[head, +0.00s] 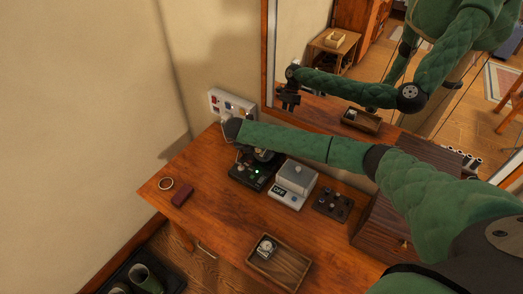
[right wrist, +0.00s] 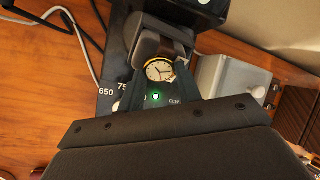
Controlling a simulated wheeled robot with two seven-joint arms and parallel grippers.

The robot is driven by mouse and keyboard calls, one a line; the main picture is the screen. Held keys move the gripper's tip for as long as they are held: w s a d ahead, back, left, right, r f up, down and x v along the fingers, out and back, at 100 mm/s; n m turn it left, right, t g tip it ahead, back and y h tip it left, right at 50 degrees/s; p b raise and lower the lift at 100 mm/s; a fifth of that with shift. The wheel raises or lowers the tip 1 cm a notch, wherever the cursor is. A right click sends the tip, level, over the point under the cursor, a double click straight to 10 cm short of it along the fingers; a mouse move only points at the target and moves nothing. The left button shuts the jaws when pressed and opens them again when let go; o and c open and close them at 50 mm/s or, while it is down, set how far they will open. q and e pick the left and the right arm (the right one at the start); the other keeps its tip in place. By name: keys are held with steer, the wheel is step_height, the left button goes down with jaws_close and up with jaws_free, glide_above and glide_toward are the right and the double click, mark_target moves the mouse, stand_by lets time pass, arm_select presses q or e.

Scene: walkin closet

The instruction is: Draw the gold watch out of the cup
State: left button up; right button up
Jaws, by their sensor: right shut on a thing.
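The gold watch (right wrist: 159,70) has a pale round dial in a gold case and faces the right wrist camera. My right gripper (right wrist: 160,78) is shut on it, with a dark finger on either side. A dark grey cup (right wrist: 148,44) is just beyond the watch. I cannot tell how much of the watch is still inside it. The black machine (head: 249,178) under the gripper carries a lit green lamp, also seen in the right wrist view. In the head view my right arm covers the watch and most of the cup. My left gripper is not in view.
A grey box with a display (head: 292,188) and a black knob pad (head: 333,204) stand right of the machine. A wooden tray (head: 291,275) holds another watch (head: 266,248). A gold ring (head: 166,184) and dark red block (head: 182,196) lie left. A mirror (head: 300,70) stands behind.

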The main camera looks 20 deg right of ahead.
steer(key=shift+s+f+v, duration=0.1)
steer(key=shift+s+v, duration=0.05)
steer(key=shift+v, duration=0.7)
steer(key=shift+s+f+v, duration=0.1)
steer(key=shift+s+v, duration=0.05)
steer(key=shift+v, duration=0.75)
steer(key=shift+s+v, duration=0.2)
steer(key=shift+v, duration=0.65)
steer(key=shift+a, duration=0.25)
